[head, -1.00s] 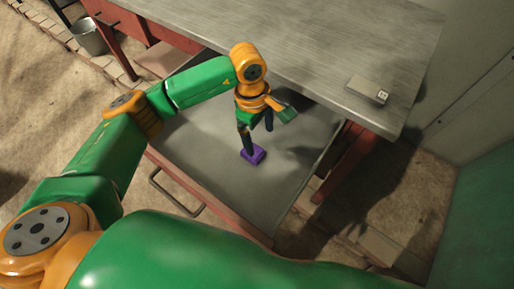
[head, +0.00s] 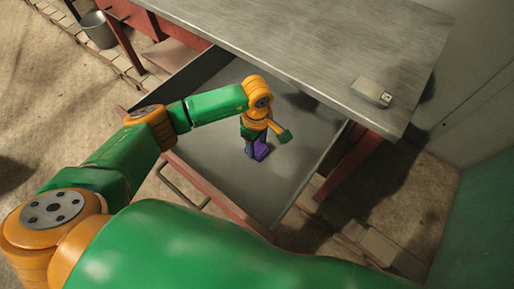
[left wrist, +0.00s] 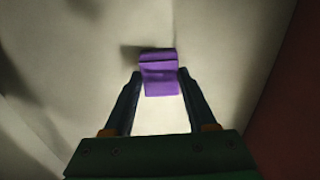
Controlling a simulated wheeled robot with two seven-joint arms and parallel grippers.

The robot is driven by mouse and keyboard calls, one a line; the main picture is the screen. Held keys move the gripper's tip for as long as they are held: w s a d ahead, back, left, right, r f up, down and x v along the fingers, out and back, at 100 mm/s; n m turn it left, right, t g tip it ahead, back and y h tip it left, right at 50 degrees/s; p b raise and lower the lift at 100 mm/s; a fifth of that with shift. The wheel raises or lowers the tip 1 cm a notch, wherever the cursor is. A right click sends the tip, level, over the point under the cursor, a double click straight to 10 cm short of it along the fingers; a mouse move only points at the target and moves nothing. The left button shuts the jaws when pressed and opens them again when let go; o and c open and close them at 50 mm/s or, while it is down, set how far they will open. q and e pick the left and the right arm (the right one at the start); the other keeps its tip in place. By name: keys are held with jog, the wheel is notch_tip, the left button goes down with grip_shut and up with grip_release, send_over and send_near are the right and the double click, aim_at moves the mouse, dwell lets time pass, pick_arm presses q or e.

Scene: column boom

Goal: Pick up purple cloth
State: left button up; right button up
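The purple cloth (head: 263,151) lies as a small folded block on the floor of the open drawer (head: 215,150). In the left wrist view, the purple cloth (left wrist: 160,78) sits straight ahead between the fingertips. My left gripper (head: 257,153) reaches down into the drawer at the cloth and partly hides it. In the wrist view, the fingers of my left gripper (left wrist: 160,75) stand apart, one on each side of the cloth's near part. I cannot tell whether they touch it. My right gripper is not in view.
A grey workbench top (head: 310,45) overhangs the drawer's far side, with a small box (head: 372,92) on it. The drawer's handle (head: 183,188) and red front face the near left. A bucket (head: 97,30) stands on the floor at the back left.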

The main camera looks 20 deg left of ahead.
aim_at(257, 147)
pick_arm(q)
jog(key=shift+c, duration=1.4)
notch_tip(257, 147, up, 10)
jog(key=b, duration=0.1)
